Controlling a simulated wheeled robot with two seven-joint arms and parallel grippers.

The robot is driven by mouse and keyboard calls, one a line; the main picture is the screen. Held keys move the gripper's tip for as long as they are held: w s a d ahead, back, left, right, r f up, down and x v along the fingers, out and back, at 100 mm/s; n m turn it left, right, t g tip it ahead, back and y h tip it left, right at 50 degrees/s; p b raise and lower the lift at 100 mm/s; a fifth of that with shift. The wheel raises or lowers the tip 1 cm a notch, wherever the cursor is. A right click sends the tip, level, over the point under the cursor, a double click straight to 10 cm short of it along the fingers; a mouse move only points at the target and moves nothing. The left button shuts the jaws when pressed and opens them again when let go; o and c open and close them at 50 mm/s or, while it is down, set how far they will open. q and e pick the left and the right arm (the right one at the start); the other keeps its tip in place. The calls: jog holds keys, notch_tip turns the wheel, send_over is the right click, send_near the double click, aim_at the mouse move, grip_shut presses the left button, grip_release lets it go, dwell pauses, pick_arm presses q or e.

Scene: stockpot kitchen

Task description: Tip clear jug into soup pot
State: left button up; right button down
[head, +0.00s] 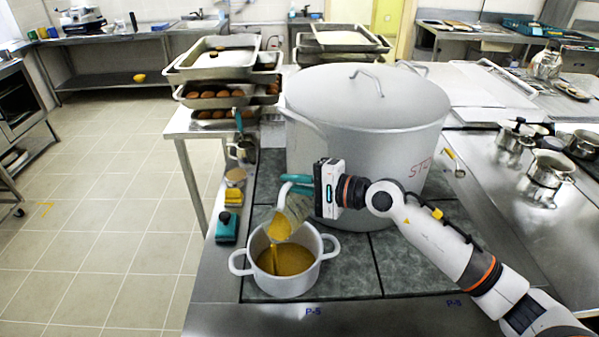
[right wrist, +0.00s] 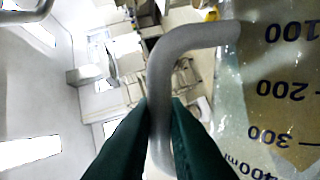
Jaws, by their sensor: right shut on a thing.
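The clear jug (head: 299,207) is tilted mouth-down over the soup pot (head: 287,289), with yellow-orange liquid in its lower part. A thin stream of the liquid runs from it into the pot, which holds the same coloured soup. My right gripper (head: 296,187) is shut on the jug's handle, above and behind the pot. In the right wrist view the dark green fingers (right wrist: 160,115) pinch the grey handle (right wrist: 190,38). The jug's wall (right wrist: 255,85) shows upside-down volume marks. My left gripper is not in view.
A large lidded stockpot (head: 355,125) stands right behind the jug and my right gripper. A yellow block (head: 233,196), a teal-and-black item (head: 227,228) and small metal cups line the counter's left edge. Stacked trays stand behind; smaller pots (head: 548,170) stand right.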

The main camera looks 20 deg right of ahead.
aim_at(285, 192)
jog(key=shift+s+a+f+n, duration=0.15)
jog(key=shift+s+a+n, duration=0.1)
jog(key=shift+a+n, duration=0.1)
jog(key=shift+s+a+f+n, duration=0.15)
jog(key=shift+s+a+n, duration=0.35)
jog(key=shift+n, duration=0.05)
jog(key=shift+s+a+r+t+h+p, duration=0.25)
jog(key=shift+t+h+p, duration=0.05)
jog(key=shift+p, duration=0.2)
jog(key=shift+s+a+n, duration=0.25)
jog(key=shift+n, duration=0.25)
jog(key=shift+s+a+r+n+p, duration=0.25)
jog(key=shift+s+a+n+p, duration=0.1)
jog(key=shift+s+a+n, duration=0.45)
jog(key=shift+s+a+f+n+t+h+b, duration=0.2)
jog(key=shift+s+a+n+t+h+b, duration=0.2)
jog(key=shift+s+a+n+b, duration=0.65)
jog(key=shift+s+a+r+b, duration=0.1)
jog(key=shift+a+r+b, duration=0.05)
jog(key=shift+b, duration=0.2)
jog(key=shift+n, duration=0.25)
